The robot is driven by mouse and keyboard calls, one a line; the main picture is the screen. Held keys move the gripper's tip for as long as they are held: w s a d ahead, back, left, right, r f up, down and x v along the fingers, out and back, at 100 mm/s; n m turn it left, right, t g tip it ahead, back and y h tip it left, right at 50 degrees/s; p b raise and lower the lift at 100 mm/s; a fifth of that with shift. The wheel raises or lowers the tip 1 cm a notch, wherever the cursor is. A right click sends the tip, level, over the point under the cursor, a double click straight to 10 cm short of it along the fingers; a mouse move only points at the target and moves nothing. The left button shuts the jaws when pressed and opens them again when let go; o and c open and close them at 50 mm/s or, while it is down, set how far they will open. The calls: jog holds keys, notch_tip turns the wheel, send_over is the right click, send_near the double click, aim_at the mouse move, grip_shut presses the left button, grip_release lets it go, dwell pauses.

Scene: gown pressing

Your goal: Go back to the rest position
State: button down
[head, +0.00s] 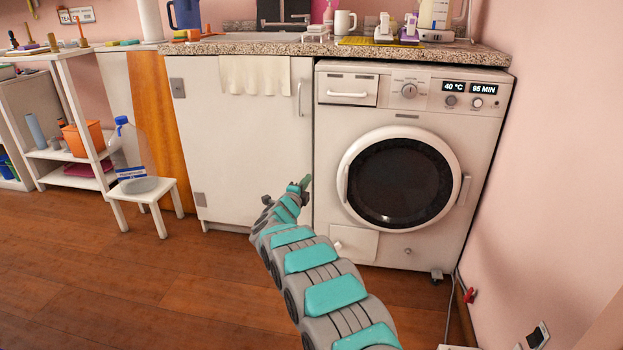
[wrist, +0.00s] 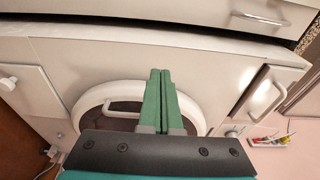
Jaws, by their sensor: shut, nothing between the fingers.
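My gripper (head: 305,183) is at the end of my teal and grey arm, in front of the white cabinet and left of the washing machine in the head view. Its green fingers (wrist: 160,75) are shut together with nothing between them in the wrist view. The white washing machine (head: 417,105) stands at the right with its round dark door shut. Its displays read 40 °C and 95 MIN. In the wrist view, part of the round door ring (wrist: 90,103) shows behind the fingers. No gown is visible.
A granite-look countertop (head: 290,47) runs above the cabinet (head: 245,130) and washing machine, with mugs and bottles on it. A small white stool (head: 145,190) holds a large clear bottle (head: 130,155) at the left. A white shelf stands further left. The wooden floor (head: 130,290) is clear at the lower left.

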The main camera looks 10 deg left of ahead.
notch_tip(320, 180, up, 9)
jog(key=s+d+n+g+y+p, duration=0.1)
jog(key=d+n+g+y, duration=0.1)
jog(key=d+n+y, duration=0.3)
jog(key=s+d+r+n+g+y+p, duration=0.1)
jog(key=s+d+r+n+g, duration=0.1)
jog(key=s+d+n+g, duration=0.3)
jog(key=s+d+r+n+y, duration=0.1)
jog(key=s+r+n, duration=0.1)
jog(key=s, duration=0.4)
jog(key=s+d+f+n+g+h+p, duration=0.1)
jog(key=s+d+g, duration=0.3)
jog(key=s+d, duration=0.5)
jog(key=s+d+f+n+g+h+p, duration=0.1)
jog(key=s+d, duration=0.9)
jog(key=s, duration=1.8)
jog(key=s+d+f+n+g+h+p, duration=0.1)
jog(key=s+d+n+g, duration=0.4)
jog(key=s+d, duration=0.5)
jog(key=s+f+g+h, duration=0.1)
jog(key=s+g+h, duration=0.1)
jog(key=s, duration=0.6)
jog(key=shift+s+d+f+g, duration=0.15)
jog(key=shift+s+d+g, duration=0.1)
jog(key=shift+s+g, duration=0.15)
